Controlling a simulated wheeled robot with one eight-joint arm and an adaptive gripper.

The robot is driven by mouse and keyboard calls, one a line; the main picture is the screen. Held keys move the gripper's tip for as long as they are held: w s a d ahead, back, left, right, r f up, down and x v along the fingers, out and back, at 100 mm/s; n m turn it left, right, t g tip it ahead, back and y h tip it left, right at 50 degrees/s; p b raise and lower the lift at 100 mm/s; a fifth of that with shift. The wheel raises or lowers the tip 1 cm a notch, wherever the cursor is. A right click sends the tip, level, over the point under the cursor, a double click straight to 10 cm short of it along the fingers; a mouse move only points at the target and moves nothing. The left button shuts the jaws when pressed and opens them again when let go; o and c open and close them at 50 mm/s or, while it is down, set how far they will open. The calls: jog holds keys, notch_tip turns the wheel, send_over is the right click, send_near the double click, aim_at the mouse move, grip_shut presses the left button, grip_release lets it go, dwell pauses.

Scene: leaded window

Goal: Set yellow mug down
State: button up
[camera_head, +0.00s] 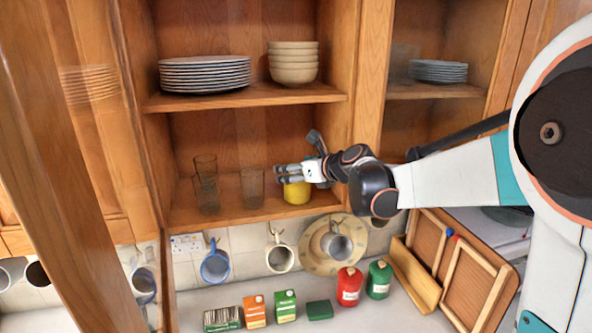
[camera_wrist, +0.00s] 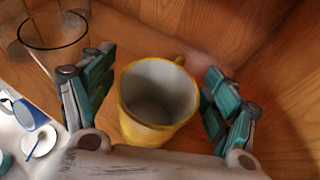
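The yellow mug (camera_head: 297,192) stands upright on the lower shelf (camera_head: 228,209) of the open cabinet, near its right side. In the wrist view the mug (camera_wrist: 150,132) shows its pale, empty inside, yellow rim and a small handle at the far side. My gripper (camera_head: 280,174) is at the mug's top in the head view. In the wrist view my gripper (camera_wrist: 158,65) is open, one finger on each side of the mug, with visible gaps to both. The mug's base is partly hidden.
Several clear glasses (camera_head: 252,188) stand left of the mug on the same shelf. Plates (camera_head: 205,74) and bowls (camera_head: 293,62) sit on the shelf above. Mugs (camera_head: 215,265) hang below. The cabinet's right wall is close to my gripper.

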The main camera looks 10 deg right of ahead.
jog(key=shift+r, duration=0.2)
jog(key=p+v, duration=0.4)
jog(key=v, duration=0.8)
jog(key=shift+s+a, duration=0.1)
jog(key=shift+a, duration=0.1)
